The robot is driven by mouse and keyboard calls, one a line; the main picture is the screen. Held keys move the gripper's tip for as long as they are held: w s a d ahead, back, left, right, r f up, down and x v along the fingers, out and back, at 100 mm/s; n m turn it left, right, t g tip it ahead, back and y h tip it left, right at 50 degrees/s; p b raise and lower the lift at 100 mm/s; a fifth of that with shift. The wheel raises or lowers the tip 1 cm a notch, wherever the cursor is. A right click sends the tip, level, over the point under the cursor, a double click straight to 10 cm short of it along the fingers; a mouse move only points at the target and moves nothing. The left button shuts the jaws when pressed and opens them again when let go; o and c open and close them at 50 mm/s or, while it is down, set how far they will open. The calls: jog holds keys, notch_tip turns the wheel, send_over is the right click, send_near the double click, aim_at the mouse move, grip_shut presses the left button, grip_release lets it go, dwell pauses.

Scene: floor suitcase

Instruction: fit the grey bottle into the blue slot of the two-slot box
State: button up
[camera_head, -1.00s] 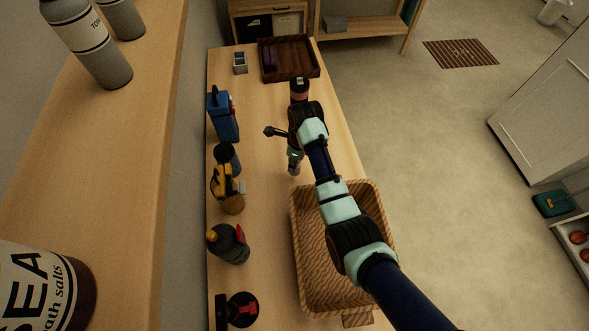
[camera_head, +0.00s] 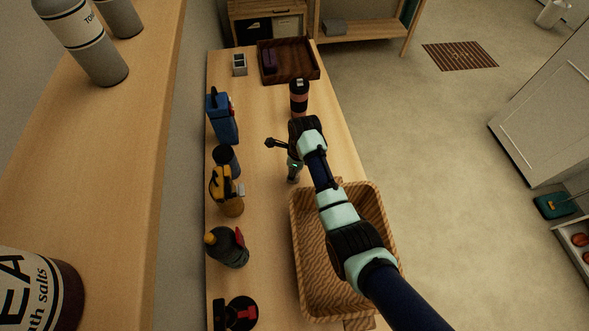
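A small grey box with two openings (camera_head: 240,64) stands near the far end of the wooden table, left of the brown tray. It is too small to tell which slot is blue. Grey bottles (camera_head: 92,52) with pale labels stand on the shelf at the upper left, one partly cut off by the frame. A dark grey bottle-like container (camera_head: 229,248) with a yellow tip stands on the table's left side; I cannot tell which is the task's bottle. My gripper (camera_head: 293,179) points down over the middle of the table; its fingers are tiny and partly hidden, so its grip is unclear.
A wicker basket (camera_head: 300,262) stands under my arm. A dark bottle with a pinkish band (camera_head: 299,97) stands beyond my wrist. A blue container (camera_head: 222,118) and a yellow-and-black item (camera_head: 222,187) line the left edge. The brown tray (camera_head: 313,62) is at the far end.

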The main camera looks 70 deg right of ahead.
jog(key=r+p, duration=0.1)
jog(key=r, duration=0.3)
jog(key=s+r, duration=0.1)
jog(key=r, duration=0.3)
jog(key=r+p, duration=0.1)
jog(key=r, duration=0.3)
jog(key=shift+s+p, duration=0.2)
jog(key=shift+p, duration=0.1)
jog(key=shift+o, duration=0.5)
jog(key=shift+r, duration=0.1)
